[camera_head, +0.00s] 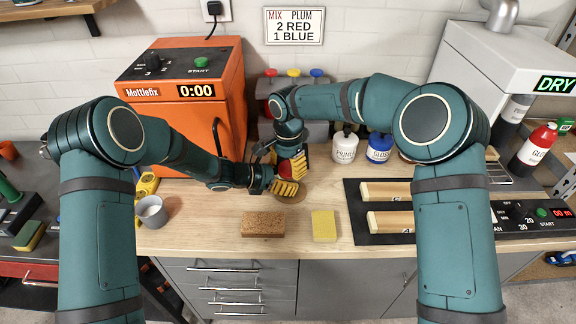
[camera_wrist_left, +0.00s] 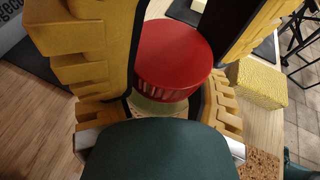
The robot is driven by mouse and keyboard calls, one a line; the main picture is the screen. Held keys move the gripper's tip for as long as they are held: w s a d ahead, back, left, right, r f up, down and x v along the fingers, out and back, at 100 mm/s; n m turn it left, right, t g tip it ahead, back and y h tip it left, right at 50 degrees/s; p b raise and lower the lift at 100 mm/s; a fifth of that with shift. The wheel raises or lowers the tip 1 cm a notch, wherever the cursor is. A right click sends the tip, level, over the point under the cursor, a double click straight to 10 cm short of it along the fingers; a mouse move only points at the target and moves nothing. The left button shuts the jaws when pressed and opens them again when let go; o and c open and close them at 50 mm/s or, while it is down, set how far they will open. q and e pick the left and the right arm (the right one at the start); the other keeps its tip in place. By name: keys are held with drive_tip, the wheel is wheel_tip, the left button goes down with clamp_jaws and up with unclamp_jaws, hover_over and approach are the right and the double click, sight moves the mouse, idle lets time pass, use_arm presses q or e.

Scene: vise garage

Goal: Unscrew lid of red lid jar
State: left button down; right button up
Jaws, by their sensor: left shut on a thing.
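The red lid (camera_wrist_left: 172,55) sits on a jar (camera_wrist_left: 158,106); in the wrist view only a pale strip of the jar shows below the lid. In the head view the red lid (camera_head: 286,170) is mostly covered by the grippers. My left gripper (camera_head: 285,188) comes in level from the left and is shut on the jar, low down. My right gripper (camera_head: 294,166) reaches down from above, its yellow fingers on either side of the lid. I cannot tell whether they press on it.
A brown sponge block (camera_head: 263,224) and a yellow sponge (camera_head: 324,225) lie in front. An orange machine (camera_head: 188,95) stands behind left, a grey cup (camera_head: 151,212) at left. White (camera_head: 344,145) and blue (camera_head: 379,148) bottles stand behind right. A black tray (camera_head: 360,226) lies at right.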

drive_tip(key=shift+o, duration=1.1)
drive_tip(key=shift+r, duration=3.95)
drive_tip(key=shift+f, duration=3.95)
drive_tip(key=c, duration=1.3)
drive_tip(key=o, duration=1.3)
drive_tip(key=shift+r, duration=0.1)
